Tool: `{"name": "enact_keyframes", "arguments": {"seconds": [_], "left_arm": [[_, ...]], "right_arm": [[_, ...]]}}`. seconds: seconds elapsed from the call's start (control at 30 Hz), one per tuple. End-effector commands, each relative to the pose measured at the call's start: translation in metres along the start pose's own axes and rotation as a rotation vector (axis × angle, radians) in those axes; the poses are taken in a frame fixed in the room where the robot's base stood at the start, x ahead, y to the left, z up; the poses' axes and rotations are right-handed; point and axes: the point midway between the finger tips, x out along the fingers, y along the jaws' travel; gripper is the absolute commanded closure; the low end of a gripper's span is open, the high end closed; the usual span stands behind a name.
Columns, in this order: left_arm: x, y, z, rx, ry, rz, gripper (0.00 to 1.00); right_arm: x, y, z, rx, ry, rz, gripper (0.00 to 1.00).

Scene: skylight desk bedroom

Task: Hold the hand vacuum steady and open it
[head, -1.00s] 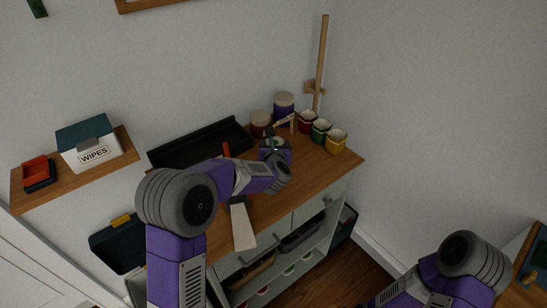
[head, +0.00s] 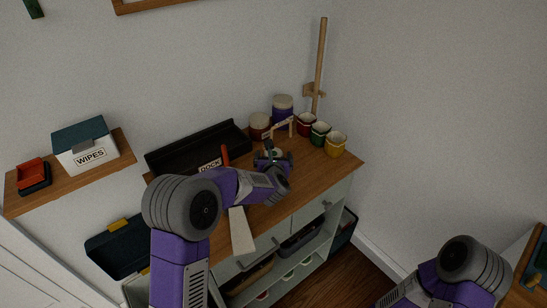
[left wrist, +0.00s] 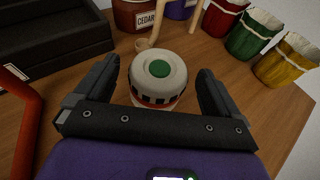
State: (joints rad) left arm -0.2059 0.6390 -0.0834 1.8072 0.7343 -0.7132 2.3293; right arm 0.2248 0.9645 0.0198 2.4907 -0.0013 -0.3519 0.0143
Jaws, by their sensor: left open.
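A round, cream-topped thing with a green centre button, dark slots and a red band, apparently the hand vacuum's end (left wrist: 158,75), stands on the wooden top. It shows between the fingers of my left gripper (left wrist: 158,88), with a gap on each side. My left gripper (head: 273,158) is open over the desk top in the head view and largely covers that thing there. I cannot make out the rest of its body. My right arm shows at the lower right of the head view, but its gripper is out of the picture.
A black tray (head: 180,157) with a DOCK sign (head: 210,165) lies behind left. A red upright bar (head: 226,156) and a pale slab (head: 241,231) are near my left arm. Jars, a small wooden stand and red, green and yellow cups (head: 335,145) stand behind and right.

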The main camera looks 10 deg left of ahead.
Motion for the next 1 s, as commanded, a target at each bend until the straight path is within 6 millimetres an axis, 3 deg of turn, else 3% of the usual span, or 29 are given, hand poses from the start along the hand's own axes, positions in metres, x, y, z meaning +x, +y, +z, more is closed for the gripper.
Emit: {"name": "enact_keyframes", "arguments": {"seconds": [0.23,0.7,1.0], "left_arm": [[-0.009,0.000,0.003,-0.001,-0.001,-0.001,0.03],[-0.099,-0.001,0.003,0.000,-0.001,-0.003,0.03],[-0.121,0.000,0.002,0.000,0.000,0.000,0.03]], "right_arm": [[-0.003,-0.001,0.000,0.000,0.000,0.000,0.00],[-0.009,-0.003,0.000,0.000,0.000,0.000,0.00],[-0.010,-0.004,0.001,0.000,0.000,0.000,0.00]]}}
